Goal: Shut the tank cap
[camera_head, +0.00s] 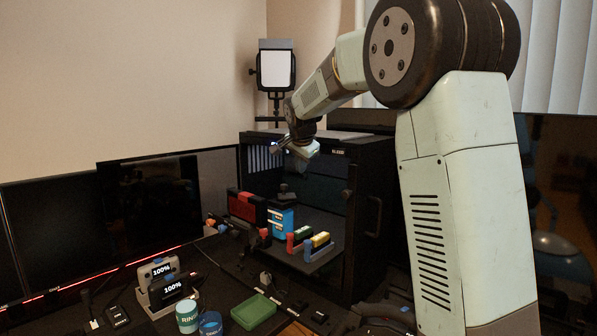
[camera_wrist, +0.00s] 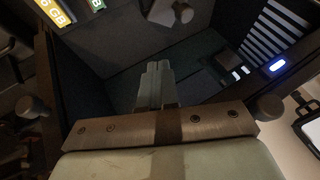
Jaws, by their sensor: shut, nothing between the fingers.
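A blue tank (camera_head: 283,221) stands inside the open-fronted black case (camera_head: 372,205). A dark cap-like part (camera_head: 287,193) sits above the tank; whether it is open or closed is too small and dark to tell. My gripper (camera_head: 279,148) is at the upper front of the case, above and apart from the tank. In the wrist view my gripper (camera_wrist: 155,78) has its fingers together, with nothing between them. The wrist view looks into the dark case; I cannot clearly identify the tank or its cap there.
Red and blue holders with green (camera_head: 301,233) and yellow (camera_head: 320,240) blocks stand right of the tank. A red box (camera_head: 243,206) is to its left. Monitors (camera_head: 155,200) flank the case. A green box (camera_head: 254,311) and jars (camera_head: 188,315) lie in front.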

